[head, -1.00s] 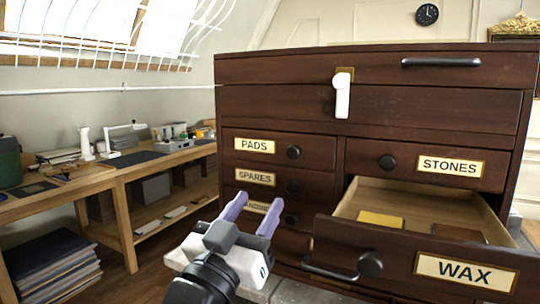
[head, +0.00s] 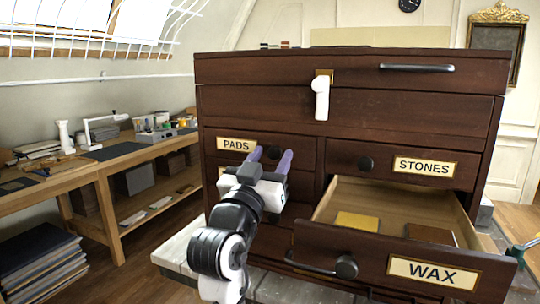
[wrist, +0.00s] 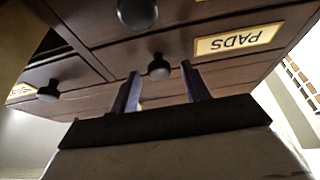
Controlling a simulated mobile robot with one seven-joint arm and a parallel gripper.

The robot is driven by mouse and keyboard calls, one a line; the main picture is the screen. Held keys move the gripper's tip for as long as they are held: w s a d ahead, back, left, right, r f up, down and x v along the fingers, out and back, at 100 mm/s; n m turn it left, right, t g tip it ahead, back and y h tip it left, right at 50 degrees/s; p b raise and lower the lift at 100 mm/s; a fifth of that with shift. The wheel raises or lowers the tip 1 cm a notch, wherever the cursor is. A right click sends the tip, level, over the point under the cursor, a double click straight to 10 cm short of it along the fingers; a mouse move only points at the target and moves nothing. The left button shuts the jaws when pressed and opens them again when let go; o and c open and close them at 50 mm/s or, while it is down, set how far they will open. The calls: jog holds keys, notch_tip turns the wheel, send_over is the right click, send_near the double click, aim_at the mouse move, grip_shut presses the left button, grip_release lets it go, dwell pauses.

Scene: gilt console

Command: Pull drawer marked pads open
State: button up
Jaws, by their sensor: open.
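The pads drawer (head: 300,143) is shut, in the upper left of the brown cabinet, with a PADS label (head: 236,145) at its left. Its round dark knob (head: 272,152) shows between the fingertips of my gripper (head: 271,156). In the wrist view, which is upside down, the same knob (wrist: 158,67) lies between the two purple fingers of my gripper (wrist: 161,72), near their tips. My gripper is open and holds nothing. I cannot tell whether the fingers touch the knob. The PADS label (wrist: 238,40) is to the right there.
The wax drawer (head: 400,262) stands pulled out at the lower right, with a yellow block (head: 357,221) and a brown block (head: 430,234) inside. The stones drawer (head: 385,165) is shut. Another knob (wrist: 137,12) is close by. A workbench (head: 110,165) stands left.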

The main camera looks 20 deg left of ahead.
grip_shut()
dwell(0.3)
dwell(0.3)
